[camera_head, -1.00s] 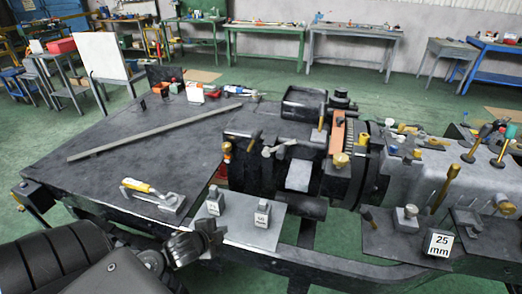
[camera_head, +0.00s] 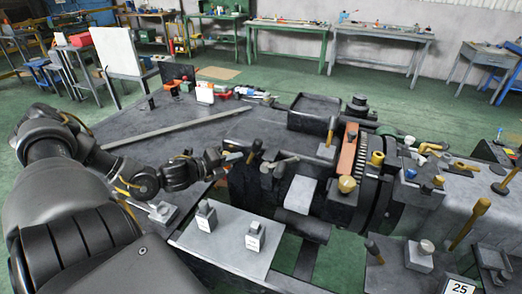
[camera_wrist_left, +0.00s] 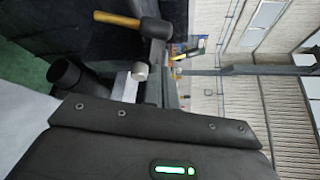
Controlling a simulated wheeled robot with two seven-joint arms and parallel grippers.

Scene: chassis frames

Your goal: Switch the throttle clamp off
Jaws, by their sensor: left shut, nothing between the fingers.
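My left gripper (camera_head: 232,159) is shut and empty, at the left end of the dark machine assembly. I cannot tell which fitting is the throttle clamp. In the left wrist view, a wooden handle with a dark end (camera_wrist_left: 115,18) and a pale knob (camera_wrist_left: 141,72) lie ahead of the dark gripper body, whose fingers are not clear. My right gripper is not in view.
A long grey bar (camera_head: 180,127) lies on the dark bench top behind my arm. Two small labelled weights (camera_head: 205,216) stand on a grey plate (camera_head: 220,245) in front. Wooden and yellow handles, such as one brass-coloured knob (camera_head: 347,184), stick up to the right.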

